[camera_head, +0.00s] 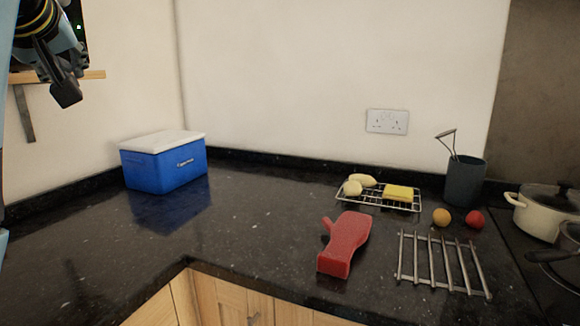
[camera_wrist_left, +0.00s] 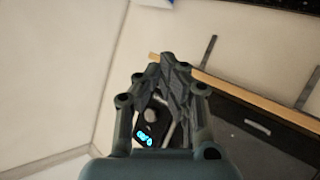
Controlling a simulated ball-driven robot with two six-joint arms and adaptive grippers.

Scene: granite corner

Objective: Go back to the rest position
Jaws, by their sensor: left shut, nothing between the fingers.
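My left gripper (camera_head: 68,92) hangs at the upper left of the head view, high above the counter and in front of the wall shelf. Its fingers are shut with nothing between them. The left wrist view shows the same gripper (camera_wrist_left: 168,62) from behind, its fingertips together. The left gripper touches none of the things on the counter. My right gripper is in neither view.
A blue cooler box (camera_head: 165,170) with a white lid stands at the back left. A red oven mitt (camera_head: 345,243), wire rack (camera_head: 378,203), metal trivet (camera_head: 440,262), utensil pot (camera_head: 465,180) and cream pot (camera_head: 540,215) occupy the right. A wall shelf (camera_head: 90,74) is near the left gripper.

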